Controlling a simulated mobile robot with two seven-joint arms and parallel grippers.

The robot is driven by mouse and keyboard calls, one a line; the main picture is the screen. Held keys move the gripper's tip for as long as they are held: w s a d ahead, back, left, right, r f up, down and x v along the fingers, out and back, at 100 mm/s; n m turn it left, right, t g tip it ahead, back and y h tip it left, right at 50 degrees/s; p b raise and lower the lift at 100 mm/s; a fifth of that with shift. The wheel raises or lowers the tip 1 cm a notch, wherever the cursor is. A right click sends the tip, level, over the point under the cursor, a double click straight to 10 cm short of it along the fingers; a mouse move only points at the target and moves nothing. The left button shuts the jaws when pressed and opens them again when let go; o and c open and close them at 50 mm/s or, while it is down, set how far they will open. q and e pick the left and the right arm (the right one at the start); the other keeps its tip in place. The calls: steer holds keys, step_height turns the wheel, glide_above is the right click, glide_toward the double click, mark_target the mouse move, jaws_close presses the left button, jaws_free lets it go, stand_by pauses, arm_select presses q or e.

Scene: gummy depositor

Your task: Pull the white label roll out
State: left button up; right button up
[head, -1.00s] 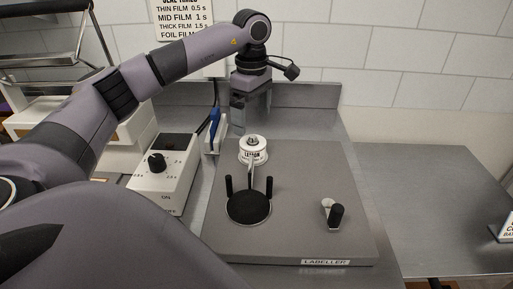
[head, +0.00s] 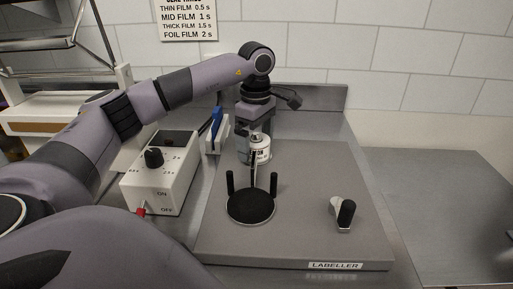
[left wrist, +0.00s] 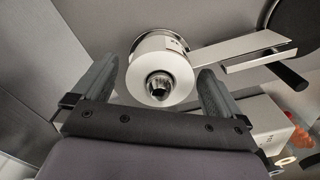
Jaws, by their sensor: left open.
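The white label roll (head: 260,152) sits on a spindle toward the back of the grey labeller plate (head: 300,190). In the left wrist view the roll (left wrist: 160,73) is seen end-on around a shiny metal spindle tip (left wrist: 159,86). My left gripper (head: 256,133) is above the roll, pointing down, and partly hides it in the head view. In the left wrist view its open fingers (left wrist: 156,88) stand on either side of the roll, and a gap shows at least on the left side. My right gripper is not in view.
A metal arm (left wrist: 237,50) runs beside the roll toward the round black pad (head: 251,206) with two black posts. A dial box (head: 162,177) and a blue-handled tool (head: 216,128) stand left. A black-knobbed lever (head: 346,213) is at right.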

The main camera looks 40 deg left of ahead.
arm_select(q)
steer(key=c, duration=1.4)
steer(key=shift+r+p, duration=3.3)
steer(key=shift+r, duration=0.35)
step_height(320, 180, up, 5)
steer(key=shift+f, duration=0.1)
steer(key=o, duration=0.8)
steer(key=shift+c, duration=0.2)
steer(key=c, duration=0.9)
